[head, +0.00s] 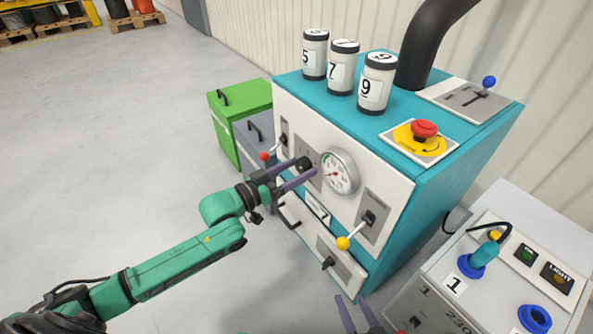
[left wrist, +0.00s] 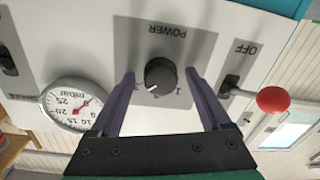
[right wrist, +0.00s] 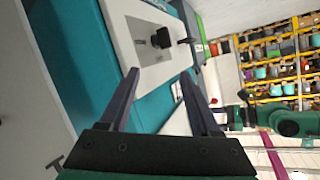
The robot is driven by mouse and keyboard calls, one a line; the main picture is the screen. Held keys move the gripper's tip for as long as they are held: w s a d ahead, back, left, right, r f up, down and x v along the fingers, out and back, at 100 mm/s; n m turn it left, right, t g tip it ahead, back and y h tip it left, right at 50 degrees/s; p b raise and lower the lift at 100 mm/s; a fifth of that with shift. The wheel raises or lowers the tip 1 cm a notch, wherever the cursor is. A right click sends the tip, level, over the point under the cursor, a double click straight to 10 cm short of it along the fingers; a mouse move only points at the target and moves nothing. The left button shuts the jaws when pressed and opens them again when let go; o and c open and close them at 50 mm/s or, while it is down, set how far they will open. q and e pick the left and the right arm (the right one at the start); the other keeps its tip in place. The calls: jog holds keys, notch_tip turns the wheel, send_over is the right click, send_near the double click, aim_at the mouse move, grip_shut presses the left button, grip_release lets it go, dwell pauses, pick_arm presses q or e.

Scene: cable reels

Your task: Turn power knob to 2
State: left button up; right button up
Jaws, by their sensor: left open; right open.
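The power knob (left wrist: 160,75) is a round dark knob on a grey plate marked POWER (left wrist: 165,40), with a white pointer line; in the left wrist view the plate appears upside down. In the head view the knob (head: 304,163) sits left of the pressure gauge. My left gripper (head: 295,178) is open at the front panel; in the left wrist view its fingers (left wrist: 160,82) stand on either side of the knob, with gaps and no clear contact. My right gripper (head: 358,312) is open and empty at the bottom of the head view, apart from the machine.
Beside the knob are the pressure gauge (head: 340,171) and a red-tipped lever (left wrist: 272,99) marked OFF. A yellow-tipped lever (head: 344,242) is lower right. Numbered canisters (head: 342,68) and a red emergency button (head: 424,130) are on top. A socket box (head: 440,290) stands at right.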

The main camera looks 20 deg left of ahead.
pick_arm(q)
grip_shut()
jog(key=shift+r+n+p, duration=0.2)
jog(key=shift+n+p, duration=0.2)
jog(key=shift+p, duration=0.4)
jog(key=n+p, duration=0.2)
jog(key=p, duration=0.1)
jog(key=shift+n, duration=0.4)
jog(key=n+p, duration=0.2)
jog(key=n, duration=0.1)
jog(key=shift+f+n+g, duration=0.15)
jog(key=shift+n+g, duration=0.15)
jog(key=shift+n, duration=1.1)
pick_arm(e)
notch_tip(320, 180, up, 8)
jog(key=n+g, duration=0.1)
jog(key=g, duration=0.1)
jog(key=shift+d, duration=0.25)
pick_arm(q)
jog(key=shift+p, duration=0.3)
pick_arm(e)
jog(key=shift+f, duration=0.1)
pick_arm(q)
grip_release()
